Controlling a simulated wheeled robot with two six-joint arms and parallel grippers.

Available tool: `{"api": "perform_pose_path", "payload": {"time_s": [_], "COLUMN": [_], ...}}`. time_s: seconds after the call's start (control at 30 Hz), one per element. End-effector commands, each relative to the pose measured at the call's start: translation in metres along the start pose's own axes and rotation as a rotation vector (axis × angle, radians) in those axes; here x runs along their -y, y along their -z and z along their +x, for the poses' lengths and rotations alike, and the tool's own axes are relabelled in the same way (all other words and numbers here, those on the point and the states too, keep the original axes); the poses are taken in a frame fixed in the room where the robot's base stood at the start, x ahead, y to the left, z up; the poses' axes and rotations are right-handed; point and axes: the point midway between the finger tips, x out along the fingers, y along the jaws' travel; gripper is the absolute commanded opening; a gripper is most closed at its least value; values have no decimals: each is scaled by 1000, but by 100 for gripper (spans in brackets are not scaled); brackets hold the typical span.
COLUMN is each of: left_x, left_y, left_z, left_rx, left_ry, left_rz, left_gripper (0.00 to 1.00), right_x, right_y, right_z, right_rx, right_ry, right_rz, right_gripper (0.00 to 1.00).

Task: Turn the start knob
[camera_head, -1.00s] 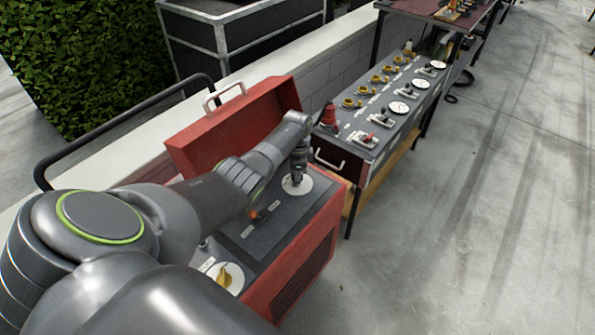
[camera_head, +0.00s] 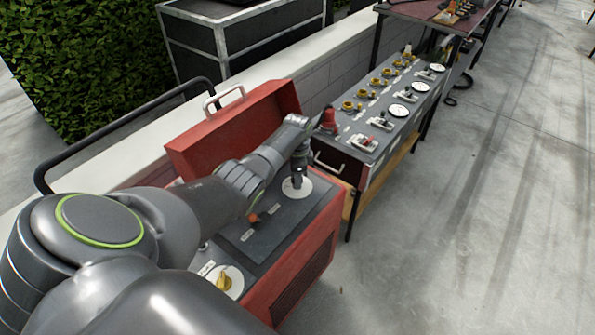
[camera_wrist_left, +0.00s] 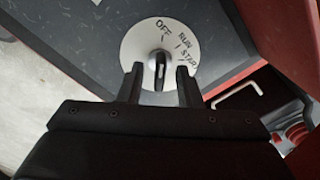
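The start knob (camera_wrist_left: 160,68) is dark and upright on a round white dial (camera_wrist_left: 143,44) marked OFF, RUN and START in the left wrist view. The dial (camera_head: 291,191) also shows on the dark top panel of the red machine (camera_head: 309,256) in the head view. My left gripper (camera_wrist_left: 159,77) points down over the dial. Its two fingers are apart, with the knob between them and a gap visible on each side. How far down the fingertips reach along the knob is unclear. In the head view the left gripper (camera_head: 297,180) mostly hides the knob. My right gripper is out of view.
The machine's red lid (camera_head: 235,130) stands open behind my arm. A yellow knob (camera_head: 224,281) sits at the panel's near end. A grey control bench (camera_head: 385,105) with gauges and sockets stands close at the right. Concrete floor (camera_head: 480,220) is clear farther right.

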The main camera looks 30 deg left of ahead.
Motion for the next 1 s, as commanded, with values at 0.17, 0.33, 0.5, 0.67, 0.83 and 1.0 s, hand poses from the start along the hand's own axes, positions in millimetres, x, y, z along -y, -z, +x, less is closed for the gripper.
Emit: {"api": "perform_pose_path", "payload": {"time_s": [0.17,0.33,0.5,0.67,0.83,1.0], "left_x": [1,1,1,1,1,1], "left_y": [0,0,0,0,0,0], "left_z": [-14,-42,-78,-116,-149,-168], "left_rx": [-1,-3,-2,-3,-1,-1], "left_ry": [2,5,5,6,4,2], "left_rz": [0,1,1,1,0,0], "left_gripper": [32,32,32,32,32,32], "right_x": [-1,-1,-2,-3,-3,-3], "right_y": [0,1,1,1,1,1], "right_z": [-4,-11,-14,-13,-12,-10], "right_rx": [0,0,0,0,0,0], "right_ry": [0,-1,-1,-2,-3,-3], "right_rz": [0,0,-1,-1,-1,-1], "right_gripper": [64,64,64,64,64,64]}}
